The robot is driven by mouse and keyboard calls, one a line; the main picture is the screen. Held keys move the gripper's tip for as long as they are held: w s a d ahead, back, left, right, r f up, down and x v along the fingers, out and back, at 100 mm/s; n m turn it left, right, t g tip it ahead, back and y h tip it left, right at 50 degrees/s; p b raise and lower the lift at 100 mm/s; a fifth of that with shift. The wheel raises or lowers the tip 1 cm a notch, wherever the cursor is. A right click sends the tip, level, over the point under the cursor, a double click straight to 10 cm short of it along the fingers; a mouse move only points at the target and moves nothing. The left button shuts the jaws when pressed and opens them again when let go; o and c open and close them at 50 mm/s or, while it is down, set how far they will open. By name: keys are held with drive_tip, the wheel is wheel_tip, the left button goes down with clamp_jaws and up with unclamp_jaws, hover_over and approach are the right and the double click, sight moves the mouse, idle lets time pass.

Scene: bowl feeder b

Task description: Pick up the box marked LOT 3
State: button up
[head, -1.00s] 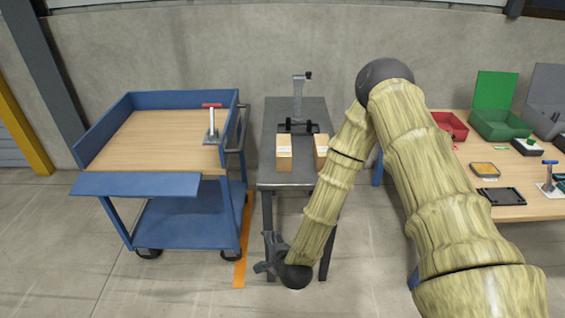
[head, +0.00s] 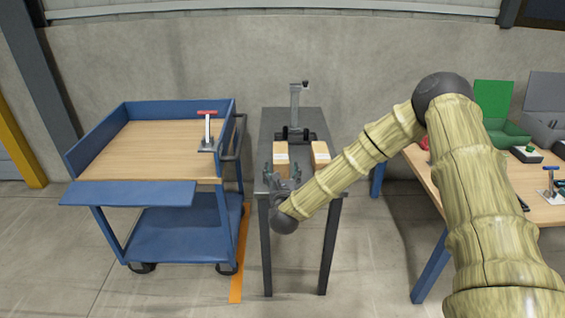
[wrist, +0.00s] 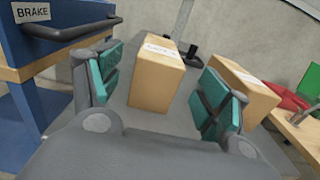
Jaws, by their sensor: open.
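Two cardboard boxes with white top labels stand side by side on a dark grey table. The left box (head: 283,150) also shows in the wrist view (wrist: 156,82), between and beyond the fingers. The right box (head: 320,152) shows in the wrist view (wrist: 248,92), partly behind the right finger. The labels are too small or slanted for me to tell which reads LOT 3. My gripper (head: 282,173) is open and empty at the table's front, just before the left box. Its teal finger pads (wrist: 163,88) stand apart, one to each side of that box.
The grey table (head: 268,132) carries a metal stand (head: 295,105) behind the boxes. A blue cart (head: 128,195) with a wooden top and a red-handled clamp stands left. A wooden bench (head: 430,175) with green and grey bins stands right. The gap between the boxes is narrow.

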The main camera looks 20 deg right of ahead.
sight(281, 154)
drive_tip(key=x, duration=0.3)
drive_tip(key=shift+d, duration=0.15)
drive_tip(key=x, duration=0.2)
drive_tip(key=p+x, duration=0.1)
drive_tip(key=x, duration=0.1)
drive_tip(key=shift+w+r, duration=0.15)
drive_tip(key=shift+w, duration=0.65)
drive_tip(key=c, duration=1.2)
